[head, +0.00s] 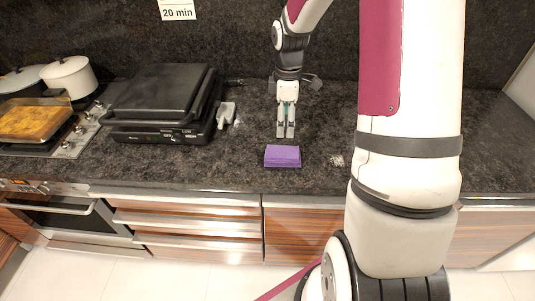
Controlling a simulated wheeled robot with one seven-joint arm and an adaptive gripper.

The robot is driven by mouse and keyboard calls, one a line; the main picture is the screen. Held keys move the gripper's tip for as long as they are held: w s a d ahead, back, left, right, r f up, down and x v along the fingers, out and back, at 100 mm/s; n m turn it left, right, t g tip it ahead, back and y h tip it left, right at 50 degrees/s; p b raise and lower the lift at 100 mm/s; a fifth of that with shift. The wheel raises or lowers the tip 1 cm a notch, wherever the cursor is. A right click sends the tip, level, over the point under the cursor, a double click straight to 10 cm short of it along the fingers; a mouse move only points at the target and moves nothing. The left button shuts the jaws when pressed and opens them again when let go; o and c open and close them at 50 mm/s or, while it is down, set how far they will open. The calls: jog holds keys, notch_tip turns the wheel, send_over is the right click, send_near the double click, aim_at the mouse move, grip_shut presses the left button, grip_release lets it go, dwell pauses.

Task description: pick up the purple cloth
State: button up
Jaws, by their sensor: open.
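The purple cloth (283,157) is a small folded block lying on the dark stone counter, close to its front edge. My gripper (285,136) points down just behind the cloth in the head view, with its fingertips a little above it in the picture. The two fingers are open with only a narrow gap showing, and nothing is between them. The cloth is in full view and apart from the fingers. I cannot tell the exact height of the fingertips over the counter.
A black contact grill (165,105) stands left of my gripper, with a small grey object (226,114) beside it. White pots (68,77) and a tray of yellow-brown food (35,121) sit on the hob at far left. White specks (337,160) lie right of the cloth.

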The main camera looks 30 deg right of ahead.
send_over(283, 152)
notch_tip(283, 152, down, 8)
jog(key=shift+r+p, duration=0.1)
jog(key=shift+p, duration=0.2)
jog(key=shift+f+p, duration=0.6)
jog(key=shift+f, duration=2.4)
jog(key=shift+c, duration=0.6)
jog(key=c, duration=1.1)
jog(key=shift+r, duration=0.1)
jog(key=shift+c, duration=0.2)
jog(key=shift+r, duration=0.45)
jog(key=r, duration=0.1)
jog(key=r+b, duration=0.1)
jog(key=shift+s+r, duration=0.3)
jog(key=s+a+r, duration=0.1)
jog(key=s+a, duration=0.3)
jog(key=s, duration=1.1)
jog(key=shift+a+r, duration=0.15)
